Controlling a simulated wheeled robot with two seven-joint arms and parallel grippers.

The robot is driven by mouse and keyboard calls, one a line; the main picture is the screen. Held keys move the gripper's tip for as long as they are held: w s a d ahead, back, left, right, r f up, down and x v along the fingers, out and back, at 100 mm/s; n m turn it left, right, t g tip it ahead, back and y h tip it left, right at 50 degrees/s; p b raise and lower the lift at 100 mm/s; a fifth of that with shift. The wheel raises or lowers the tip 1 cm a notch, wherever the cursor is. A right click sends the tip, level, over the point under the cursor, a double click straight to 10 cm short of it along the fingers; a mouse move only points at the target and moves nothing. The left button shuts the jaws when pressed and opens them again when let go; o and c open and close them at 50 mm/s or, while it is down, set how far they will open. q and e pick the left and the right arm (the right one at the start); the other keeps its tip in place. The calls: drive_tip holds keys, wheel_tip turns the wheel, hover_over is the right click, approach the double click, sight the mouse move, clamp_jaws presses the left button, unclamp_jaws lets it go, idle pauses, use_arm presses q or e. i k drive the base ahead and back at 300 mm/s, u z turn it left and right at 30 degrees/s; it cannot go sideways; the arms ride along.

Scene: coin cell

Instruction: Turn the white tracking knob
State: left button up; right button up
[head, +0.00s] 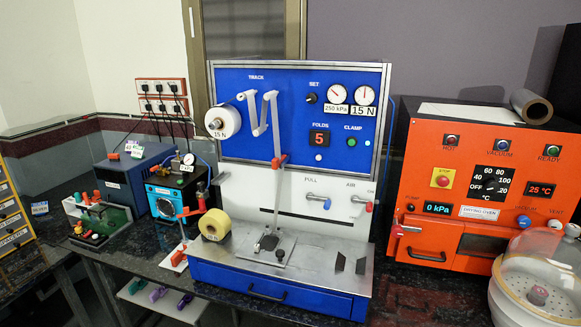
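The blue-and-white machine (300,78) stands on the dark bench in the middle of the head view. The word TRACK is printed at the upper left of its blue panel. Below the word, a pale strip (276,130) runs in folds down to the metal deck. A small white round part (240,97) sits by the strip's upper left end; it may be the white tracking knob, but it is too small to be sure. A white roll (222,121) marked 15 N is mounted just below it. Neither of my grippers is in view.
A black SET knob (311,98), two gauges and a FOLDS display (319,138) reading 5 are on the panel. A yellow roll (214,225) is at the machine's left. An orange drying oven (470,250) and clear-domed vessel (545,268) stand right. Blue boxes stand left.

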sight(241, 97)
drive_tip(key=k, duration=0.6)
drive_tip(key=u, duration=0.6)
drive_tip(key=i, duration=1.45)
